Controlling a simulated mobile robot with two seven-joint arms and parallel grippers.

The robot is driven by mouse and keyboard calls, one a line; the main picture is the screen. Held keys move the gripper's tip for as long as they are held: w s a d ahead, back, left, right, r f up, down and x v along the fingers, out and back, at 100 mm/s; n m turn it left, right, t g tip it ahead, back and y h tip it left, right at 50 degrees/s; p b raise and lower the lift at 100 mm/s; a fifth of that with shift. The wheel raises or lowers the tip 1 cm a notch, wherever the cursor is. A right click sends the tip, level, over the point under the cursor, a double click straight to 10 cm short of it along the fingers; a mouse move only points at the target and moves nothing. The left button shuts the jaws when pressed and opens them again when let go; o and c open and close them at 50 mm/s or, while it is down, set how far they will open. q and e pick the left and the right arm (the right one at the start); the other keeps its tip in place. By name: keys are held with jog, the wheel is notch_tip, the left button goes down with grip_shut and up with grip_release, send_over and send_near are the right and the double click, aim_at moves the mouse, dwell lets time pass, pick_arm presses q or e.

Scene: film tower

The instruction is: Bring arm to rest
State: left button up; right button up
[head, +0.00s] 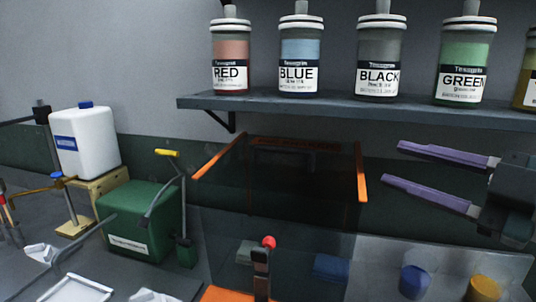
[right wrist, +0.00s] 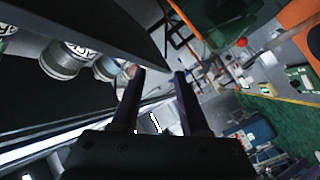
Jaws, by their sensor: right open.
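My right gripper (head: 405,165) comes in from the right in the head view. Its two purple fingers are apart with nothing between them. It hangs in the air in front of the wall, below the shelf and above the worktop. In the right wrist view the fingers of the right gripper (right wrist: 160,75) also stand apart and empty. The left gripper is not in the head view.
A grey shelf (head: 330,107) carries labelled jars, among them RED (head: 231,55) and BLACK (head: 380,60). A dark clear-walled box with orange edges (head: 361,175) stands left of the right gripper. A green box (head: 142,215) and white canister (head: 85,142) stand at left.

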jog(key=s+d+f+m+g+h, duration=0.1)
jog(key=s+d+f+m+h, duration=0.1)
jog(key=s+f+m+h, duration=0.7)
jog(key=s+f+m+g+h, duration=0.1)
jog(key=s+f+m+g, duration=0.25)
jog(key=s, duration=0.45)
jog(key=s+f+m+g+h, duration=0.1)
jog(key=s+f+m+g, duration=0.3)
jog(key=s, duration=0.5)
notch_tip(320, 180, up, 33)
jog(key=s+a+n+g+p, duration=0.1)
jog(key=p, duration=3.1)
jog(key=shift+g, duration=0.35)
